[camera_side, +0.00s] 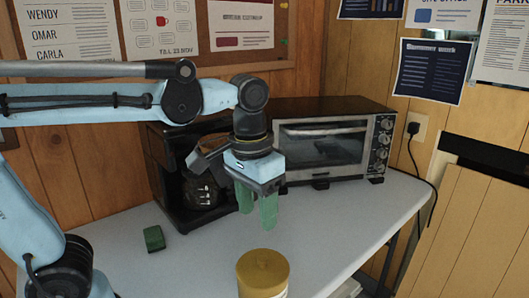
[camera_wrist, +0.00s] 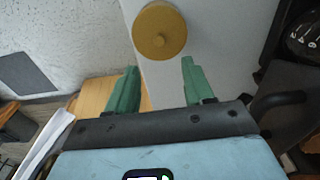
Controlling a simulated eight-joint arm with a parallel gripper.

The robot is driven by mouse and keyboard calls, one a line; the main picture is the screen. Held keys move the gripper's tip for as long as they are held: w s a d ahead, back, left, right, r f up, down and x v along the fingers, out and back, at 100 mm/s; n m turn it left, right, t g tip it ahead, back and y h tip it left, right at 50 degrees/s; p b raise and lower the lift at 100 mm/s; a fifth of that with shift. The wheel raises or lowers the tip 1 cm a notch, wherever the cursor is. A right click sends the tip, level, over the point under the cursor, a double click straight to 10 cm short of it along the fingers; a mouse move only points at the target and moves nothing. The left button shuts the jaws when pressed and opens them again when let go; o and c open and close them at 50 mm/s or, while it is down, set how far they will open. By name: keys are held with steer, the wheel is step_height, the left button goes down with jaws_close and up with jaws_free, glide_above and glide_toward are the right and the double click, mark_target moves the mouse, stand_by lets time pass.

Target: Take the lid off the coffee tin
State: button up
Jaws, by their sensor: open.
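The coffee tin (camera_side: 263,291) stands at the front edge of the table in the side view, cut off by the bottom of the picture. Its mustard-yellow lid (camera_side: 262,268) is on top of it. In the wrist view the round lid (camera_wrist: 160,31) shows from above, with a small knob or dot at its middle. My gripper (camera_side: 256,219) has green fingers pointing down, above the table and behind the tin. In the wrist view my gripper (camera_wrist: 161,82) is open and empty, with the lid beyond the fingertips. The tin's body is mostly hidden.
A coffee maker with a glass jug (camera_side: 203,192) and a toaster oven (camera_side: 330,148) stand at the back of the white table (camera_side: 345,212). A small green block (camera_side: 154,238) lies on the left. The table right of the tin is clear.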

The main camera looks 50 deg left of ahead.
glide_above(263, 258)
steer(key=s, duration=0.1)
steer(key=shift+g, duration=0.3)
step_height(263, 258, down, 6)
steer(key=shift+d+f, duration=0.15)
steer(key=f, duration=0.2)
steer(key=w+f, duration=0.1)
steer(key=f, duration=0.1)
steer(key=shift+f, duration=0.55)
jaws_close()
